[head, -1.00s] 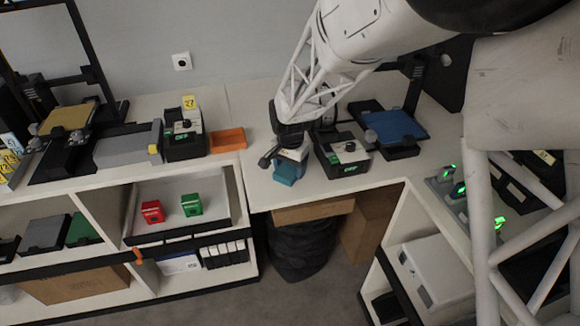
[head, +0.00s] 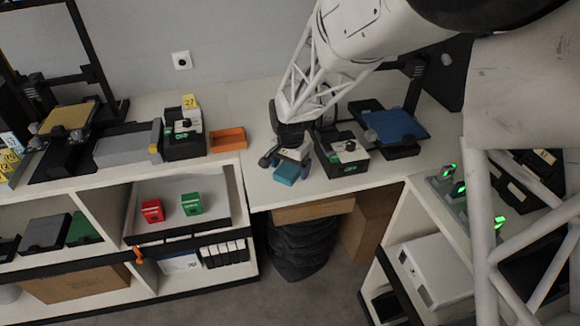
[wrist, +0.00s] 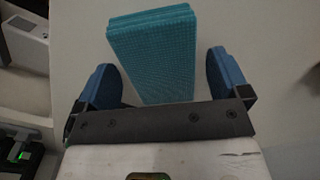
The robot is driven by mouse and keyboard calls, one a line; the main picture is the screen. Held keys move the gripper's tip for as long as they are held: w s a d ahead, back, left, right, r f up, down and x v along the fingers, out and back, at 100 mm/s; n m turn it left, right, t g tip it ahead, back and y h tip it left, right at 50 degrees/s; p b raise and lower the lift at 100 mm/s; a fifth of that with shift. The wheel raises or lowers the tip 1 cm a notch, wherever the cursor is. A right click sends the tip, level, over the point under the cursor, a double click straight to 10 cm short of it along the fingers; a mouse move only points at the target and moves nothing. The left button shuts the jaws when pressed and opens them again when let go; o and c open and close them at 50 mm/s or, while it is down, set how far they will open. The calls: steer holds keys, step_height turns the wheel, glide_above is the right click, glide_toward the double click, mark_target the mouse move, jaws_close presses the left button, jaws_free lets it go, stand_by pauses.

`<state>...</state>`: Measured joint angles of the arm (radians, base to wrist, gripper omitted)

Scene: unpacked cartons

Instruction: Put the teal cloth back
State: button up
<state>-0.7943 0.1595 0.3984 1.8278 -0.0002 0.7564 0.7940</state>
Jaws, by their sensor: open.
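The teal cloth (head: 287,173) is a folded, blocky stack lying on the white desk, near its front edge. It also shows in the wrist view (wrist: 153,55), with a woven surface. My gripper (head: 287,160) is just over the desk at the cloth. In the wrist view my gripper (wrist: 163,80) is open, with one blue finger on each side of the cloth. Small gaps show between the cloth and both fingers. The cloth's near end is hidden behind my gripper's dark bar.
A black device with a green display (head: 343,158) stands close to the right of my gripper. An orange tray (head: 227,141) lies to the left. A blue-plated machine (head: 395,127) is further right. Red (head: 152,210) and green (head: 191,204) boxes sit on the shelf below left.

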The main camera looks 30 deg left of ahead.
mark_target(292, 168)
step_height(292, 168, up, 12)
stand_by(0.6)
stand_by(0.6)
steer(key=s+d+r, duration=0.1)
steer(key=d+r, duration=0.3)
steer(key=d, duration=0.7)
steer(key=s+d+r+t, duration=0.1)
steer(key=d+r, duration=0.2)
steer(key=d, duration=0.7)
steer(key=s+d+r, duration=0.1)
steer(key=d+r, duration=0.3)
steer(key=d, duration=0.7)
steer(key=s+d+f+t, duration=0.1)
steer(key=s+d, duration=1.8)
steer(key=d, duration=0.2)
steer(key=shift+t, duration=0.3)
